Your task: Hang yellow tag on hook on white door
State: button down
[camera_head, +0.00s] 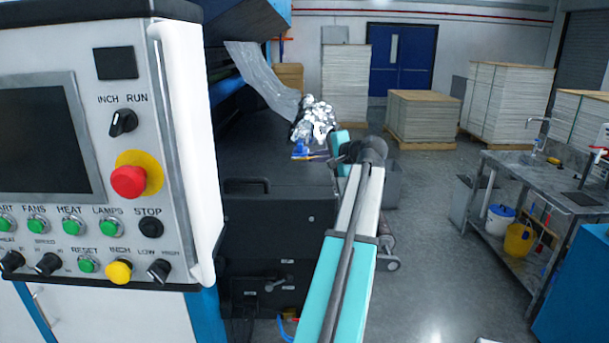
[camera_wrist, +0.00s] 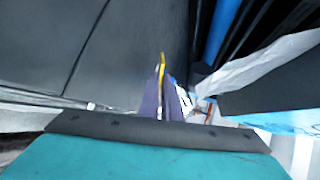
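In the wrist view, my gripper (camera_wrist: 161,103) has its two dark fingers close together. A thin yellow piece (camera_wrist: 161,64), seen edge-on, stands between them and reaches past the tips; it appears to be the yellow tag. In the head view, my gripper (camera_head: 326,156) is small and partly hidden behind my wrist, low over the dark machine bed (camera_head: 265,150). A thin orange-yellow streak shows by the fingers there. I cannot make out a hook or a white door in either view.
A control panel (camera_head: 85,140) fills the left of the head view. Crumpled foil (camera_head: 313,116) and a small blue item (camera_head: 300,149) lie on the bed close to my gripper. A sink table (camera_head: 545,180) stands right, pallet stacks (camera_head: 423,115) behind. The middle floor is clear.

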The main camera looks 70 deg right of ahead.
jog(key=shift+f+b, duration=0.3)
jog(key=shift+f, duration=0.6)
jog(key=c, duration=2.2)
grip_release()
jog(key=shift+o, duration=0.2)
jog(key=shift+s, duration=0.1)
jog(key=shift+p+v, duration=1)
jog(key=shift+v, duration=2.95)
jog(key=shift+r, duration=0.1)
